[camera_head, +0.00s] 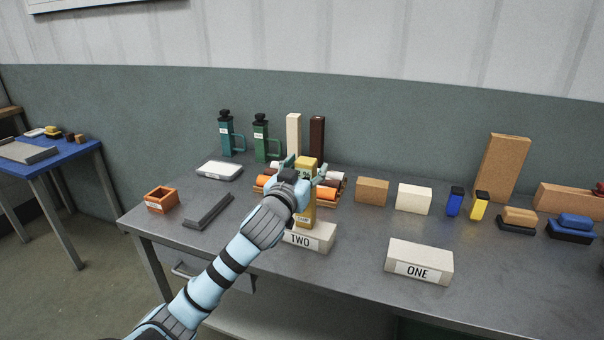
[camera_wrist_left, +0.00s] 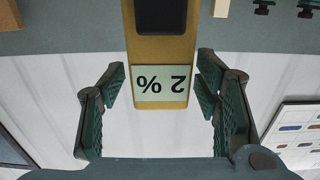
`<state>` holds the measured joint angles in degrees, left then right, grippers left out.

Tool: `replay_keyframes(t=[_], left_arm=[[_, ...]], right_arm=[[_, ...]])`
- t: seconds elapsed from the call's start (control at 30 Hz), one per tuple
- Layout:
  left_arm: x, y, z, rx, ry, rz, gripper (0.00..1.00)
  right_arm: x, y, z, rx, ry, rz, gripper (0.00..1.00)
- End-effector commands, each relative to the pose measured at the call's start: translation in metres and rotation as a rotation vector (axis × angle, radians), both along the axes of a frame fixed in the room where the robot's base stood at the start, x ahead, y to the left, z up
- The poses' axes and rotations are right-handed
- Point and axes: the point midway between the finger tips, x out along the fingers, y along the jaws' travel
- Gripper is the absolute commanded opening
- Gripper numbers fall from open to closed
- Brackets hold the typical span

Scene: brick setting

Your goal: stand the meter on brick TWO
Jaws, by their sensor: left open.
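The meter (camera_head: 306,212) is a tall yellow-ochre block, upright at brick TWO (camera_head: 318,238). Its foot appears to rest on the brick's top, partly hidden by my arm. In the left wrist view the meter (camera_wrist_left: 160,53) shows upside down, with a dark screen and a pale "2 %" label. My left gripper (camera_head: 304,174) is open around the meter's upper part. In the wrist view the left gripper's fingers (camera_wrist_left: 161,82) stand on either side of it, with a visible gap at each side. My right gripper is not in view.
Brick ONE (camera_head: 418,263) lies at the front right. Orange rolls (camera_head: 265,181) lie behind my gripper. A dark bar (camera_head: 208,211) and an orange open box (camera_head: 161,199) are at left. A tan block (camera_head: 372,191) and a cream block (camera_head: 414,198) stand right of the meter.

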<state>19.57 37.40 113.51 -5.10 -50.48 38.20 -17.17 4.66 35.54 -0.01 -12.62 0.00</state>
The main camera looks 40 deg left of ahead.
Motion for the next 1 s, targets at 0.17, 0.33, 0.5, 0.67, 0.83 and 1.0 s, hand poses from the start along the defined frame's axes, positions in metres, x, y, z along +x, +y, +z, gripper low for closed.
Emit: replay_keyframes(t=[0.17, 0.33, 0.5, 0.67, 0.83, 1.0], left_arm=[[-0.025, -0.009, 0.0, 0.006, 0.002, -0.003, 0.57], [-0.067, -0.024, 0.0, 0.007, 0.004, -0.003, 0.57], [-0.101, -0.035, 0.0, 0.004, 0.003, -0.002, 0.57], [-0.111, -0.039, 0.001, 0.0, -0.001, -0.001, 0.57], [-0.111, -0.039, 0.0, -0.001, -0.001, 0.0, 0.57], [-0.11, -0.039, 0.0, 0.0, -0.001, 0.0, 0.57]], right_arm=[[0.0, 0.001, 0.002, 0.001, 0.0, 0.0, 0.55], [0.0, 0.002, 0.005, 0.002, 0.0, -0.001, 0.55], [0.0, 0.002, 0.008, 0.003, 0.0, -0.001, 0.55], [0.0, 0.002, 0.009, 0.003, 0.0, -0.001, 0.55], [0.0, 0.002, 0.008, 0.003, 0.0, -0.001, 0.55], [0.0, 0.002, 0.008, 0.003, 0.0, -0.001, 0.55]])
